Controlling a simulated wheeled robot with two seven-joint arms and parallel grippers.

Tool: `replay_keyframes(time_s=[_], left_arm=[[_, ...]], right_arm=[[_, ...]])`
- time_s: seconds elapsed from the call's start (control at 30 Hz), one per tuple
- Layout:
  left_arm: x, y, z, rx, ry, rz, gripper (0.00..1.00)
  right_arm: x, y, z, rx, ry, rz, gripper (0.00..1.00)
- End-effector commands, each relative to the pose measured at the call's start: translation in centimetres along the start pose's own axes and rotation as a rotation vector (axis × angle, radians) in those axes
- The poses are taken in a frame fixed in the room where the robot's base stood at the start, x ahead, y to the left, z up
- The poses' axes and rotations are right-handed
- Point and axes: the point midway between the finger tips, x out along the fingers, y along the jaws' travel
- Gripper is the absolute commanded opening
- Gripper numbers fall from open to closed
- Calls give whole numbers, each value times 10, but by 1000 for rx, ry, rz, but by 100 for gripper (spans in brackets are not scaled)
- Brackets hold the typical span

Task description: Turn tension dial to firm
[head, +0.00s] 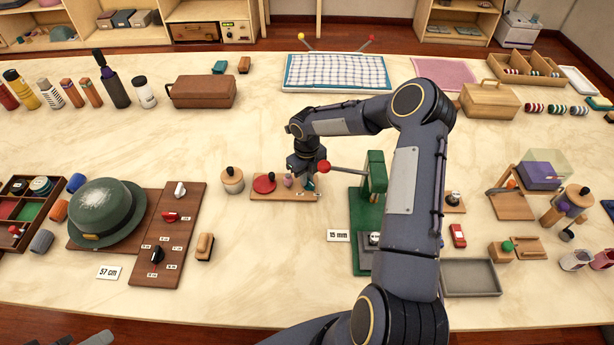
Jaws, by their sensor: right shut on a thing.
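A small wooden board (262,195) lies in the middle of the table. A red disc with a dark knob (265,184) and a small pinkish-purple piece (288,181) stand on it. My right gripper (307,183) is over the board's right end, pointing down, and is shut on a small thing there. That thing appears to be the tension dial, but the gripper hides most of it. Small pale markings show on the board near the fingers; I cannot read them or tell the dial's setting. My left gripper is not clearly in view.
A green press (375,172) with a red-balled lever (324,167) stands close right of the gripper. A wooden jar (232,180) is just left of the board. A green hat (108,212) and knob panel (168,235) are farther left.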

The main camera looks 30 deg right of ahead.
Motion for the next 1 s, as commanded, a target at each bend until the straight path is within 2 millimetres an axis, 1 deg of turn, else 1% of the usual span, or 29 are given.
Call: replay_keyframes(time_s=[0.4,0.43,0.57,0.87,0.97,1.0], left_arm=[[0,0,0,0,0,0,36],[0,0,0,0,0,0,36],[0,0,0,0,0,0,36],[0,0,0,0,0,0,36],[2,-1,1,0,0,0,36],[3,-1,1,0,0,0,36]], right_arm=[[0,0,0,-9,0,-1,0],[0,0,0,-9,0,-1,16],[0,0,0,-8,0,-1,33],[-1,0,0,-7,-1,-1,34],[-9,0,1,-7,-2,-2,34],[-15,0,1,-7,-4,-2,34]])
